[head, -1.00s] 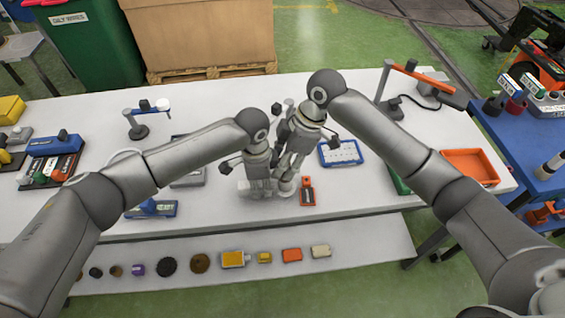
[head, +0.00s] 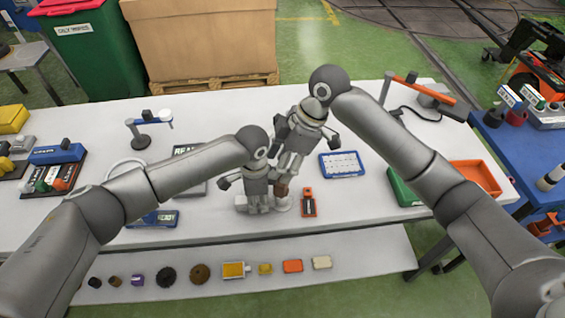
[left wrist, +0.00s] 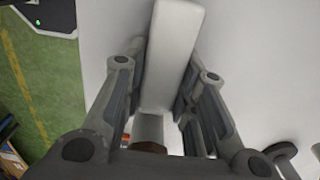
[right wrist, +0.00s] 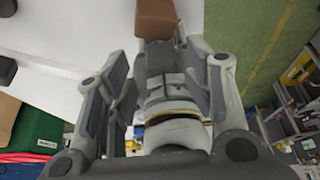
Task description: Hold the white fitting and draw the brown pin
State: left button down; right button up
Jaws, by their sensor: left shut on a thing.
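My left gripper (head: 258,200) is shut on the white fitting, low over the table. In the left wrist view the fitting (left wrist: 172,50) is a long pale bar between the fingers; in the head view the gripper hides most of it. The brown pin (head: 281,188) shows as a small brown block just right of my left gripper. My right gripper (head: 286,178) points down at the pin from above. In the right wrist view the pin's brown block (right wrist: 157,18) is at the fingertips. I cannot tell whether the fingers grip it.
An orange-and-black piece (head: 309,202) lies close to the right. A blue tray (head: 341,165) is behind it. A green box (head: 404,188) and an orange tray (head: 474,178) are further right. Several small parts line the lower shelf (head: 205,288). The front table edge is near.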

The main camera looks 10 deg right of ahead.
jog(key=shift+s+a+f, duration=0.1)
jog(key=shift+s+f, duration=0.05)
jog(key=shift+f, duration=0.1)
dwell(0.4)
jog(key=shift+o, duration=0.4)
jog(key=v, duration=1.2)
jog(key=shift+w, duration=0.2)
jog(key=shift+o, duration=0.9)
jog(key=m+t, duration=0.2)
jog(key=m, duration=0.3)
send_near(287, 188)
jog(key=shift+h, duration=0.3)
jog(key=x, duration=0.9)
jog(key=shift+a, duration=0.25)
jog(key=shift+r, duration=0.1)
grip_shut()
